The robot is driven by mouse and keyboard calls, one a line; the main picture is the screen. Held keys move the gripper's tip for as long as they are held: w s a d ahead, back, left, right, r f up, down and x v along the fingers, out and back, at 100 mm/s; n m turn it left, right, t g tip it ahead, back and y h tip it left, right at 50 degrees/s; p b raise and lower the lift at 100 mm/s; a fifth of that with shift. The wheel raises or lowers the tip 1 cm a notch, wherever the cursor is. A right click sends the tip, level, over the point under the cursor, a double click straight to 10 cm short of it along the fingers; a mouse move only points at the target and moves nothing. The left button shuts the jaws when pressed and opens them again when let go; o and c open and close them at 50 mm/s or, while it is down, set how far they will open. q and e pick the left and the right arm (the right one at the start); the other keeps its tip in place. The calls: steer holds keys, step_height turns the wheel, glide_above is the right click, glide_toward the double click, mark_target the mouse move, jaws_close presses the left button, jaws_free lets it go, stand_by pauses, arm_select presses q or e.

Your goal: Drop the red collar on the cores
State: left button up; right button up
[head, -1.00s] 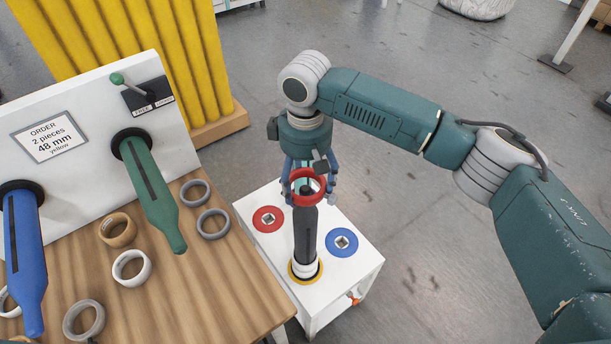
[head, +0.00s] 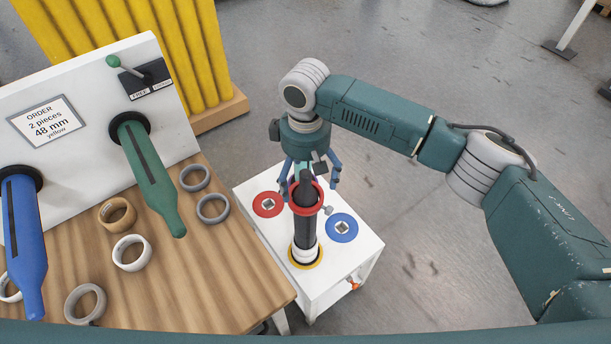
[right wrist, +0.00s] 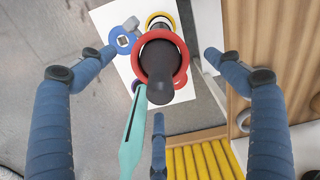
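The red collar (head: 307,212) is a ring around the upper part of a dark upright column of cores (head: 305,229) on the white stand. In the right wrist view the collar (right wrist: 137,62) circles the column (right wrist: 160,60), whose rounded dark tip pokes through. White rings (head: 304,254) sit at the column's foot over a yellow disc (head: 318,263). My right gripper (head: 311,180) is above the column. In the right wrist view its fingers (right wrist: 158,85) are spread wide and apart from the collar. My left gripper is out of view.
The white stand (head: 335,275) also bears a red disc (head: 258,208) and a blue disc (head: 342,238). To the left, a wooden table (head: 190,285) holds loose rings, under blue (head: 22,240) and green (head: 150,175) bottle-shaped arbors. A pale teal slotted piece (right wrist: 130,150) shows near the fingers.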

steer(key=shift+r, duration=0.15)
step_height(320, 180, up, 12)
steer(key=shift+f, duration=0.1)
stand_by(0.5)
steer(key=shift+s+f, duration=0.1)
steer(key=shift+f, duration=0.05)
stand_by(0.7)
